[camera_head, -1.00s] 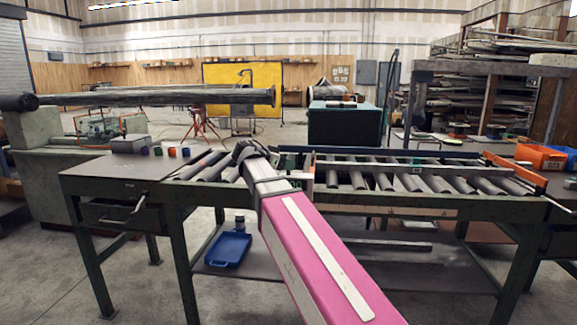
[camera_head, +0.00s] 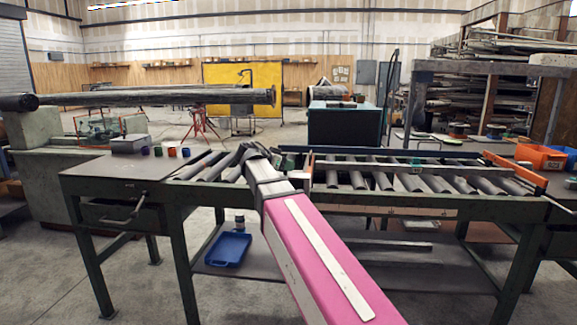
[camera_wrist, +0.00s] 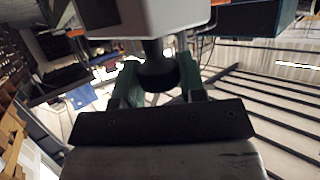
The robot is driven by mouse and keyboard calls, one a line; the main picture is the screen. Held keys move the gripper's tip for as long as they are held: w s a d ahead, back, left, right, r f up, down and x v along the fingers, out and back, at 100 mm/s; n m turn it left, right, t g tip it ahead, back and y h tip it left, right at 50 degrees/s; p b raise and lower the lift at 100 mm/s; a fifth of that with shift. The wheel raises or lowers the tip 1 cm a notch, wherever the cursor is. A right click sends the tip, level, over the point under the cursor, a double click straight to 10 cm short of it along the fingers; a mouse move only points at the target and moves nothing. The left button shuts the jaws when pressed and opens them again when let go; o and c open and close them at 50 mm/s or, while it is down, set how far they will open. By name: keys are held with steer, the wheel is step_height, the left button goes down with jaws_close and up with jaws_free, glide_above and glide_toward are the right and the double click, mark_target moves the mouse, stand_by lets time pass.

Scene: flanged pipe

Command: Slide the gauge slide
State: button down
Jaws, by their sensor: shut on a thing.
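In the wrist view my gripper (camera_wrist: 160,80) has its two green fingers closed on a dark round knob (camera_wrist: 156,72). The knob hangs from a pale grey block, which I take for the gauge slide (camera_wrist: 150,22), at the top of the picture. In the head view my gripper (camera_head: 287,162) is at the left end of the long gauge rail above the roller conveyor. My own wrist hides most of the fingers and the slide there.
The roller conveyor (camera_head: 430,182) runs right from the bench top (camera_head: 110,172). A small green piece (camera_head: 416,168) sits further right along the rail. A grey box (camera_head: 129,145) and small coloured cups stand at left. Orange and blue bins (camera_head: 541,157) are at far right.

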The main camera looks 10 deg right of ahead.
steer(key=w+a, duration=0.3)
steer(key=a, duration=0.5)
steer(key=shift+a, duration=0.4)
steer(key=c, duration=0.8)
jaws_free()
steer(key=shift+a, duration=0.15)
steer(key=shift+o, duration=0.2)
steer(key=v, duration=1)
steer(key=shift+s+a+r, duration=0.2)
steer(key=shift+a, duration=0.05)
